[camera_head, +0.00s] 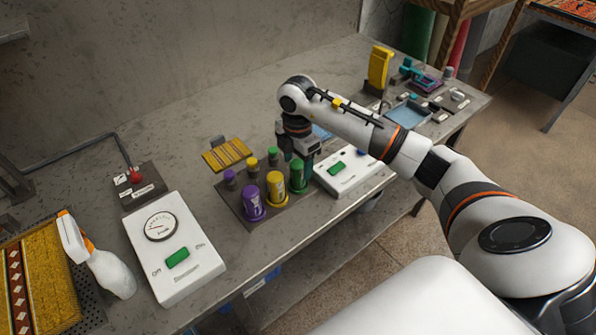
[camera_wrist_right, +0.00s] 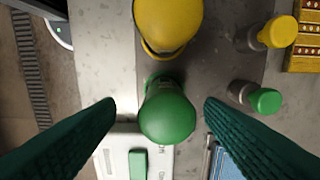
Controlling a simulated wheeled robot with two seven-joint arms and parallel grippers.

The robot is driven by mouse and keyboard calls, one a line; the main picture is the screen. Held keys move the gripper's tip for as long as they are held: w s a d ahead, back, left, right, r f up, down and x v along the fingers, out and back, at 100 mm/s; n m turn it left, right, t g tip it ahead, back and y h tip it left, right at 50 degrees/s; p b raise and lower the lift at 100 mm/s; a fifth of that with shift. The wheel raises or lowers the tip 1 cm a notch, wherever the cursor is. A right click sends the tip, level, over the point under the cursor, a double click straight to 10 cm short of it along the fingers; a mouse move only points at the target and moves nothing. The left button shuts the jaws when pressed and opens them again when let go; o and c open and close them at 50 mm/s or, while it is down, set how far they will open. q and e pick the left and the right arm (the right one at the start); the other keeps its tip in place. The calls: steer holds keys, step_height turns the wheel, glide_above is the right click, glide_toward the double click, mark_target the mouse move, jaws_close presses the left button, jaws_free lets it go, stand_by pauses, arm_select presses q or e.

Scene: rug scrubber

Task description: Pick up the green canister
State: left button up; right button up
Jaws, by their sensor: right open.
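The green canister (camera_head: 298,178) stands upright at the right end of a row of larger canisters on a dark tray (camera_head: 233,204). In the right wrist view its rounded green top (camera_wrist_right: 167,113) lies between the two dark green fingers of my right gripper (camera_wrist_right: 160,106). My right gripper (camera_head: 299,158) is open, pointing down at the canister, with a finger on either side. I cannot tell whether the fingers touch it. My left gripper is not in view.
A yellow canister (camera_head: 276,189) stands close beside the green one, then a purple one (camera_head: 254,205). Small capped bottles (camera_head: 252,163) stand behind them. A white switch box (camera_head: 349,174) lies just right. A spray bottle (camera_head: 103,263) and gauge box (camera_head: 175,250) stand left.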

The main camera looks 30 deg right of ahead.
mark_target(298, 175)
steer(key=f, duration=0.2)
steer(key=f+p, duration=0.2)
steer(key=f, duration=0.1)
steer(key=shift+w+d+f, duration=0.25)
steer(key=shift+f, duration=0.4)
steer(key=shift+c, duration=0.5)
steer(key=c, duration=1)
steer(key=shift+r, duration=0.1)
step_height(298, 175, up, 9)
steer(key=shift+w+b, duration=0.1)
steer(key=shift+b, duration=1.05)
steer(key=shift+r, duration=0.5)
